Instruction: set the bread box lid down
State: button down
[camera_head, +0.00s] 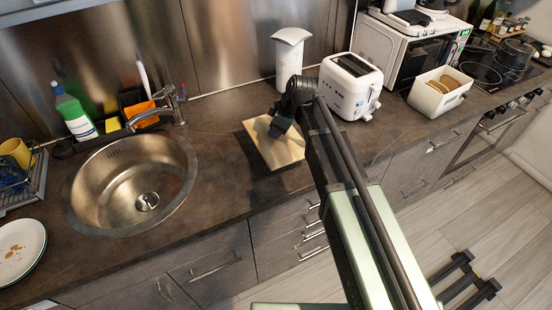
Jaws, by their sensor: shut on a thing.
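The bread box lid (280,152) is a flat, light wooden board near the middle of the counter, between the sink and the toaster. My gripper (275,131) is over its upper part and shut on it; the fingertips are small and partly hidden by my wrist. The lid looks close to the counter, but I cannot tell whether it touches it. The white bread box (423,101) stands open to the right, with bread (442,84) showing inside.
The round sink (112,204) is to the left. Bare counter (222,150) lies between sink and lid. The counter's front edge is just below the lid.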

aim_at(277, 143)
notch_tip(277, 143, down, 6)
jog(key=b, duration=0.4)
jog(key=shift+f+b, duration=0.25)
jog(key=shift+b, duration=0.05)
jog(key=shift+r, duration=0.3)
jog(key=shift+f, duration=0.25)
jog(key=c, duration=0.9)
grip_release()
jog(key=shift+r, duration=0.1)
jog(key=shift+o, duration=0.2)
